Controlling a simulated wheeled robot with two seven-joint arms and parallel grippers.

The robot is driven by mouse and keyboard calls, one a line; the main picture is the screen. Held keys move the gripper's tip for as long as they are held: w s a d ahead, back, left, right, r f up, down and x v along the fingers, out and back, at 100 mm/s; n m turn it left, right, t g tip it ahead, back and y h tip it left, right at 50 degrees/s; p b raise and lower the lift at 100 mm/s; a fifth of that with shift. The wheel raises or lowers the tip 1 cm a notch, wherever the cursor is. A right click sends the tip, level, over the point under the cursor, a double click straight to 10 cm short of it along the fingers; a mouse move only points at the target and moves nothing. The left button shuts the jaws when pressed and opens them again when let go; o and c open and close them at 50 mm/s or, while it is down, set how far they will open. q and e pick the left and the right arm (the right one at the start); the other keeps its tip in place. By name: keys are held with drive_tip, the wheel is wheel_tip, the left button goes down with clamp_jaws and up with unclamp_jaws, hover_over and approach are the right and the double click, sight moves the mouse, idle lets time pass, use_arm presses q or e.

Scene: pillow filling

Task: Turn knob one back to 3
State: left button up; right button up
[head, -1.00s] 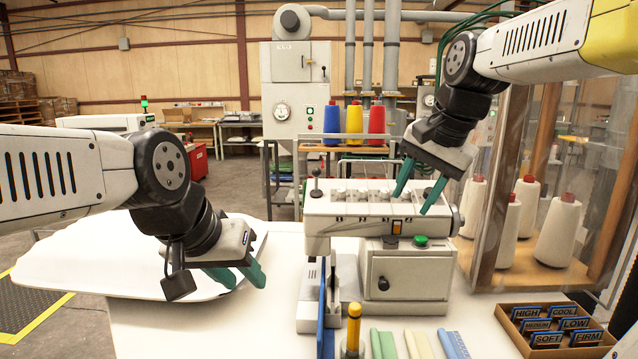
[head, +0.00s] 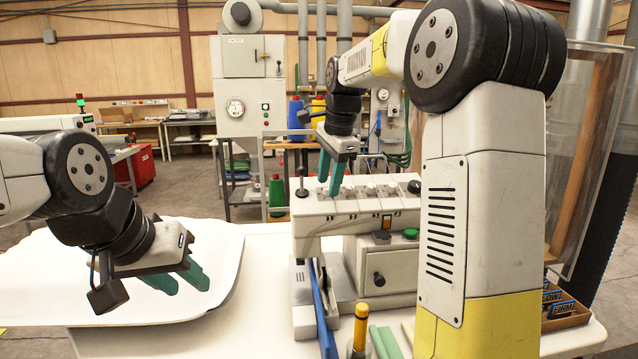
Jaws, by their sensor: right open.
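The white machine (head: 345,222) stands on the table with a row of small pale knobs along its top; one knob (head: 371,190) shows right of my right gripper. My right gripper (head: 329,189) is open, with its teal fingers pointing down over the left end of the knob row. The leftmost knob is largely hidden by the fingers, and I cannot tell whether they touch it. The knob settings are too small to read. My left gripper (head: 191,287) is open and empty, over the large white pillow-shaped piece (head: 60,285) at left.
My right forearm hides the machine's right end and much of the table's right side. A green button (head: 411,233) is on the machine. A yellow-capped tool (head: 361,325) stands at the front. A label box (head: 568,312) is at far right. A black lever (head: 301,180) rises at the machine's left.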

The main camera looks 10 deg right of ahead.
drive_tip(key=shift+w+f, duration=0.1)
drive_tip(key=shift+f, duration=0.4)
drive_tip(key=shift+c, duration=0.4)
clamp_jaws()
